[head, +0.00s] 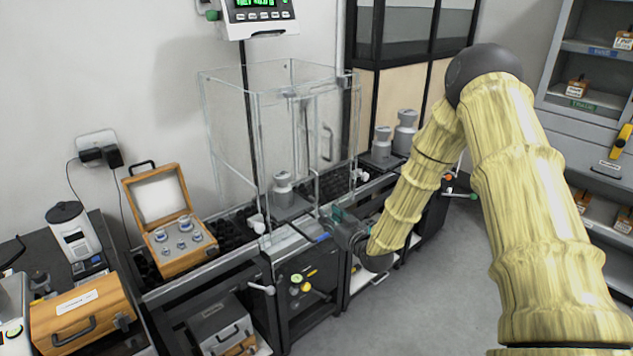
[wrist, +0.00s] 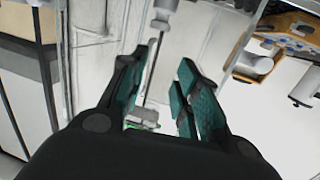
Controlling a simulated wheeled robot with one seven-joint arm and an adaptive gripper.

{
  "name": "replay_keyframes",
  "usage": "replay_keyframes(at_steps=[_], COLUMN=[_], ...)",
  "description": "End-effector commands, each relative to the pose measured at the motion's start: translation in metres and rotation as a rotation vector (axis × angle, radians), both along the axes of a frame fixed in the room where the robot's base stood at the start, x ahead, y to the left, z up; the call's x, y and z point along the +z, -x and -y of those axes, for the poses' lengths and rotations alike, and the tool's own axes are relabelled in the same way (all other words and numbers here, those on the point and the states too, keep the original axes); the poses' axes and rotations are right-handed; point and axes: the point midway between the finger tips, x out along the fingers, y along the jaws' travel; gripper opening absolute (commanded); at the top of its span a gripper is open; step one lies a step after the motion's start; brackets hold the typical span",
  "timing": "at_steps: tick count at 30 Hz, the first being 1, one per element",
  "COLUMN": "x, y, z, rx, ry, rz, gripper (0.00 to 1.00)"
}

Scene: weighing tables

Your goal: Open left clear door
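A clear-walled enclosure (head: 230,130) stands on the bench in the middle of the head view, around a grey weight (head: 283,187). Its clear left side reaches down to the bench, with a small white knob (head: 256,222) low at the front corner. A dark handle (head: 327,143) shows through the panels at the right. I cannot tell whether any panel stands ajar. My gripper (head: 334,220) is low in front of the enclosure, right of the white knob. In the wrist view its teal-padded fingers (wrist: 168,75) are apart and nothing is clearly held.
An open wooden case of weights (head: 180,240) stands left of the enclosure and shows in the wrist view (wrist: 290,35). Grey weights (head: 382,142) stand to the right. A display (head: 258,15) hangs above. The floor (head: 410,300) in front is clear.

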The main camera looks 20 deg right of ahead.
Motion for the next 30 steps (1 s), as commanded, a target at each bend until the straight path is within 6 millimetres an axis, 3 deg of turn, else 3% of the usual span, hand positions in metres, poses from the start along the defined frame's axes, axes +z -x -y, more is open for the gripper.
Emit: replay_keyframes(at_steps=[1,3,6,11,24,30], x=[0.019,0.034,0.044,0.046,0.045,0.044], y=[-0.008,-0.015,-0.02,-0.032,-0.099,-0.119], z=[0.008,0.013,0.017,0.015,0.005,0.002], rx=[-0.003,-0.002,-0.002,-0.001,-0.001,-0.002], ry=[0.002,0.006,0.009,0.009,0.01,0.01], rz=[0.041,0.082,0.107,0.111,0.108,0.107], gripper=[0.32,0.32,0.32,0.32,0.32,0.32])
